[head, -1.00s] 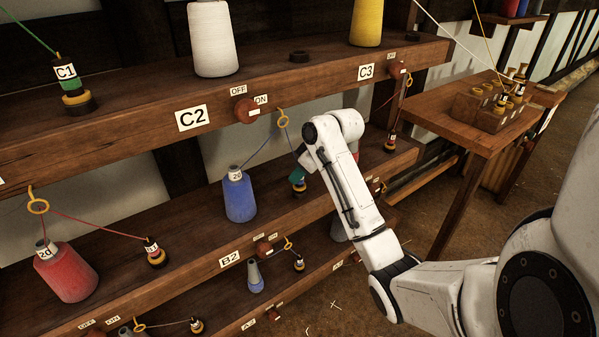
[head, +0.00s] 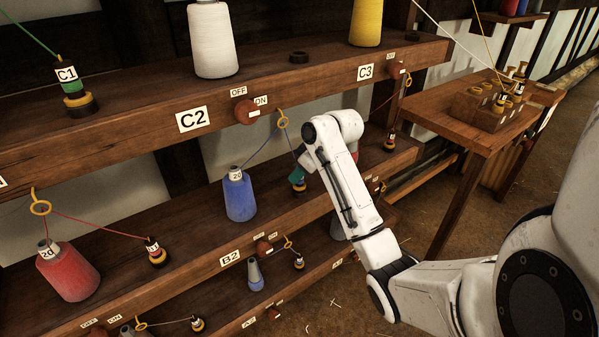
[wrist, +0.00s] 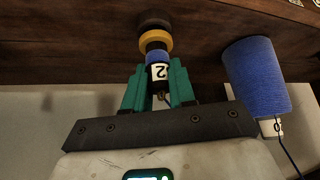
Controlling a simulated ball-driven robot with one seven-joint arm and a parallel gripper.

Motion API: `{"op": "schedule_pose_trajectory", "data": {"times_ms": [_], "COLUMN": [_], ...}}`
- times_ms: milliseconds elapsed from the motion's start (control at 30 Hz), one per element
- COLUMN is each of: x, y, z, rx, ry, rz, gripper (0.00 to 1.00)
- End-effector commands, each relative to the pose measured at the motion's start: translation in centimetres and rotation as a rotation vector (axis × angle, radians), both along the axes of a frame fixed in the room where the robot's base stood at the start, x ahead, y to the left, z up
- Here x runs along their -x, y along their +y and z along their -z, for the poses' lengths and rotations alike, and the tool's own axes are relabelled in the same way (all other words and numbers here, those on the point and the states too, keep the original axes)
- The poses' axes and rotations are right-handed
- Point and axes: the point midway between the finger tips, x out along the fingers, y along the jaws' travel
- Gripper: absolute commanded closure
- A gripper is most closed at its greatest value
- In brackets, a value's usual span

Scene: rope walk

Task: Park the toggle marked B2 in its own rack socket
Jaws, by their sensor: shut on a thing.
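My gripper (wrist: 158,84) has teal fingers, shut around a small dark toggle (wrist: 158,56) with a blue band and a white label; only a "2" is readable. The toggle's yellow collar (wrist: 155,40) meets a black ring (wrist: 154,22) on the wooden shelf; I cannot tell whether it is seated or just touching. In the head view my gripper (head: 298,180) is at the middle shelf, right of the blue yarn cone (head: 240,198), partly hidden by my arm. A B2 plate (head: 231,257) is on that shelf's front edge. A toggle rack block (head: 478,108) stands on the side table.
A blue thread runs from the cone up through a yellow guide ring (head: 283,121) towards my gripper. The upper shelf (head: 140,105) overhangs the middle one. The side table (head: 455,128) stands to the right, with open floor (head: 440,210) before it.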

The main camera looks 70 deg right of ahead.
Motion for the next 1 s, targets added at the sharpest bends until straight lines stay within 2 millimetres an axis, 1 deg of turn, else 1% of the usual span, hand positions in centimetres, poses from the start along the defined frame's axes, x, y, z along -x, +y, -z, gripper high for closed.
{"op": "schedule_pose_trajectory", "data": {"times_ms": [267, 833, 867, 933, 1000], "x": [0.0, 0.0, 0.0, 0.0, 0.0], "y": [0.0, 0.0, 0.0, 0.0, 0.0], "z": [0.1, 1.1, 1.0, 1.0, 1.0], "rx": [0.000, 0.001, 0.001, 0.001, 0.001], "ry": [0.000, 0.000, -0.001, 0.000, 0.000], "rz": [0.000, 0.001, 0.001, 0.001, 0.001], "gripper": [1.00, 1.00, 0.72, 0.66, 0.65]}}
